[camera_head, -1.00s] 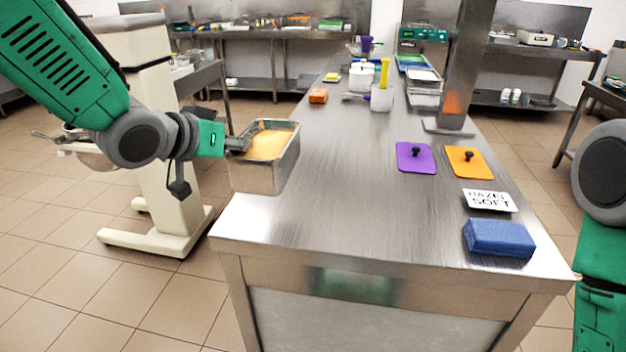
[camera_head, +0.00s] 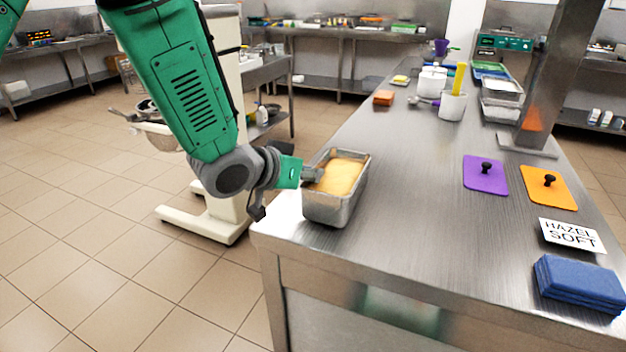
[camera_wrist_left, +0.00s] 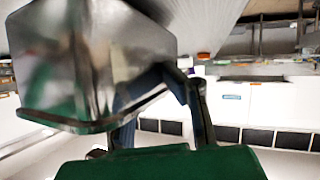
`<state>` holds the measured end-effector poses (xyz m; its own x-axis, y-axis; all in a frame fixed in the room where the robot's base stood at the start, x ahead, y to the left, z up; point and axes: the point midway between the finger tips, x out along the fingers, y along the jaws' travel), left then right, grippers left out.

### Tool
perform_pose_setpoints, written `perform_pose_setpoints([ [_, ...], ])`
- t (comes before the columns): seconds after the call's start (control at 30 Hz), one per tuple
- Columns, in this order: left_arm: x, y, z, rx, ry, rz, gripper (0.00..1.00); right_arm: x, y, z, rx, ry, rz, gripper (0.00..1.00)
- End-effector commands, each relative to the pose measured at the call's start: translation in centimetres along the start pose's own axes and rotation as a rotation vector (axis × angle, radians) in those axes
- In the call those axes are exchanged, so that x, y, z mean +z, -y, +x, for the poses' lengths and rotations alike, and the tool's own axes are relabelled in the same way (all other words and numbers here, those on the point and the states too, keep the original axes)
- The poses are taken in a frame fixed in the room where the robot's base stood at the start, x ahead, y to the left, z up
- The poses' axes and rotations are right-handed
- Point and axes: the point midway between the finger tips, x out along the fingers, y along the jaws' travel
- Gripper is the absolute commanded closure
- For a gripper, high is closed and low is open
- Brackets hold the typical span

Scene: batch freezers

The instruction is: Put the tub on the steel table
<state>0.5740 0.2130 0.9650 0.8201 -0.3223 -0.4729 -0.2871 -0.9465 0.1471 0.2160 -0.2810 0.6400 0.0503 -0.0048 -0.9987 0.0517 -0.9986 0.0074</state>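The tub (camera_head: 335,208) is a rectangular steel pan with yellow-orange contents, upright at the left edge of the steel table (camera_head: 400,200) in the head view. I cannot tell whether its base touches the tabletop. My left gripper (camera_head: 312,175) is at the tub's left rim and appears shut on it. In the left wrist view the tub (camera_wrist_left: 95,60) fills the upper left, with its steel wall close against the fingers (camera_wrist_left: 165,85). My right gripper is not in view.
White containers (camera_head: 432,82) and an orange block (camera_head: 384,98) stand farther back. A steel post (camera_head: 552,90) rises at right. The table's middle is clear.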

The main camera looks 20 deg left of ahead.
Motion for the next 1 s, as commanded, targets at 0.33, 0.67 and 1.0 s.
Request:
perform_pose_setpoints([
  [0.33, 0.5, 0.2, 0.3, 0.001, -0.006, -0.002, 1.00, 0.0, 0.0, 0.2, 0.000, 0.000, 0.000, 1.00],
  [0.67, 0.8, 0.2, 0.4, 0.000, -0.001, -0.002, 0.74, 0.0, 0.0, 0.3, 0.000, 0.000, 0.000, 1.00],
  [1.0, 0.5, 0.2, -2.1, -0.001, -0.001, -0.004, 0.74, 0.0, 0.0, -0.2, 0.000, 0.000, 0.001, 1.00],
])
